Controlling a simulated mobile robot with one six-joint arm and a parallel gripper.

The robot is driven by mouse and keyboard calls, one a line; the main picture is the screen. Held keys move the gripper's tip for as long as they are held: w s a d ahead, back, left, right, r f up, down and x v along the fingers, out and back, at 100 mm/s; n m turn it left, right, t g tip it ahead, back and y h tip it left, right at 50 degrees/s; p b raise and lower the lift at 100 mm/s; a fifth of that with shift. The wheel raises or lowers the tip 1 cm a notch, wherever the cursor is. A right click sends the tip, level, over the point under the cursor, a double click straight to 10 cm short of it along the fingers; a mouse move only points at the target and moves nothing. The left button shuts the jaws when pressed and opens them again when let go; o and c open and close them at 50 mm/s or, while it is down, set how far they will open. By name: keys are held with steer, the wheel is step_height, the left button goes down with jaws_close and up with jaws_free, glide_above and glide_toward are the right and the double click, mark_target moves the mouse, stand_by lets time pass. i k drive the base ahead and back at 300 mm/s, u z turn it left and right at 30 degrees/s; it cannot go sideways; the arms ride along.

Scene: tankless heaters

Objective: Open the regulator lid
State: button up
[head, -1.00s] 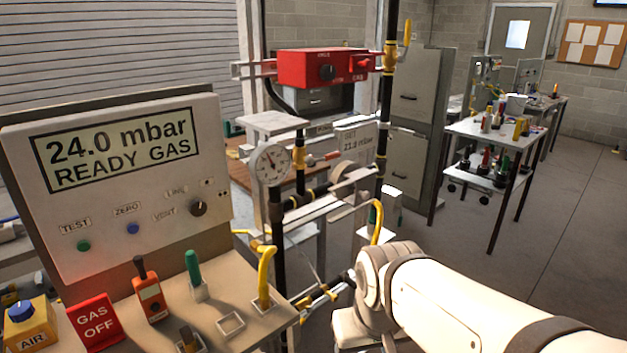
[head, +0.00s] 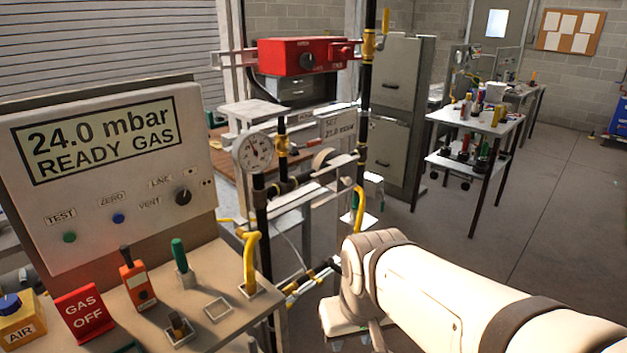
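A pipe stand with black and yellow piping stands in the middle of the head view. A round white dial gauge (head: 253,152) is on its left side. A small pale round fitting (head: 323,158) sits right of the gauge and may be the regulator; I cannot make out a separate lid or whether it is open. My pale arm reaches in from the lower right, in front of and below the stand, and its wrist bends down at the bottom. My gripper's fingers do not show, and I see no contact with the piping.
A panel (head: 104,223) reading "24.0 mbar READY GAS" stands left, behind a bench with a red GAS OFF sign (head: 84,312) and several small tools. A red box (head: 306,57) is above the piping.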

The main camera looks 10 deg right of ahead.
mark_target(346, 174)
steer(key=k, duration=1.2)
steer(key=z, duration=0.55)
steer(key=i, duration=1.5)
steer(key=u, duration=0.45)
steer(key=i, duration=0.55)
steer(key=u, duration=0.5)
